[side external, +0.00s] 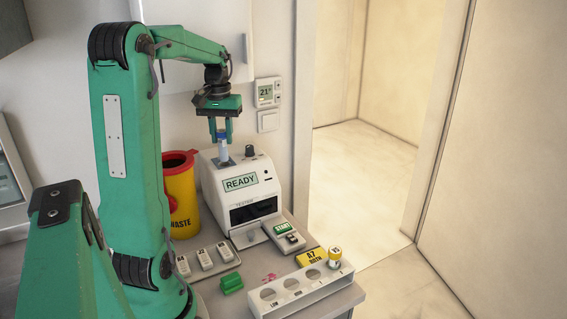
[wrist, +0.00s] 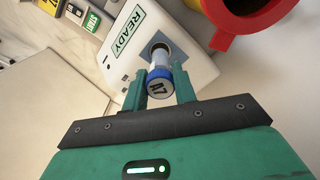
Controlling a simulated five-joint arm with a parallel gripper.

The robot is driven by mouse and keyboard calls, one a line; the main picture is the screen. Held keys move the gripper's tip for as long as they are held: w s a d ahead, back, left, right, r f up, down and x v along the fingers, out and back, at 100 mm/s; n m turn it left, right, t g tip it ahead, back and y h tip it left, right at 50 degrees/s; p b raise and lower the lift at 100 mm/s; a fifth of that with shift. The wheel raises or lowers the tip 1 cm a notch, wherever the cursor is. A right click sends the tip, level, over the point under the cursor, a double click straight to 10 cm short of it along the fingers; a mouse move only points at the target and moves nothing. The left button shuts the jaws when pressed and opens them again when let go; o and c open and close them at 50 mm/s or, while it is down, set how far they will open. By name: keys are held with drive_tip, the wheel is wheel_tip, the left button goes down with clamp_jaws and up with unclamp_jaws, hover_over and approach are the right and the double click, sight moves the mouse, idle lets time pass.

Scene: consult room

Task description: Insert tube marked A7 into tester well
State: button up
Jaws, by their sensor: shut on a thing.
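My gripper (side external: 221,132) is shut on a clear tube with a blue cap (wrist: 159,83), held above the tester (side external: 241,190). In the wrist view the cap's mark looks like A7. The tube (side external: 223,151) also shows between the fingers in the side view, roughly upright. Its lower end is at the tester's well (wrist: 160,47), a dark opening in a grey-blue plate on top. I cannot tell how far it is inside. The tester's screen reads READY. The fingers are above the tester top.

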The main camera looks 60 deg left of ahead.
sight(224, 161)
drive_tip(key=shift+f, duration=2.45)
drive_tip(key=o, duration=1)
drive_tip(key=shift+r, duration=0.15)
drive_tip(key=shift+r, duration=3.8)
drive_tip(key=shift+d, duration=0.1)
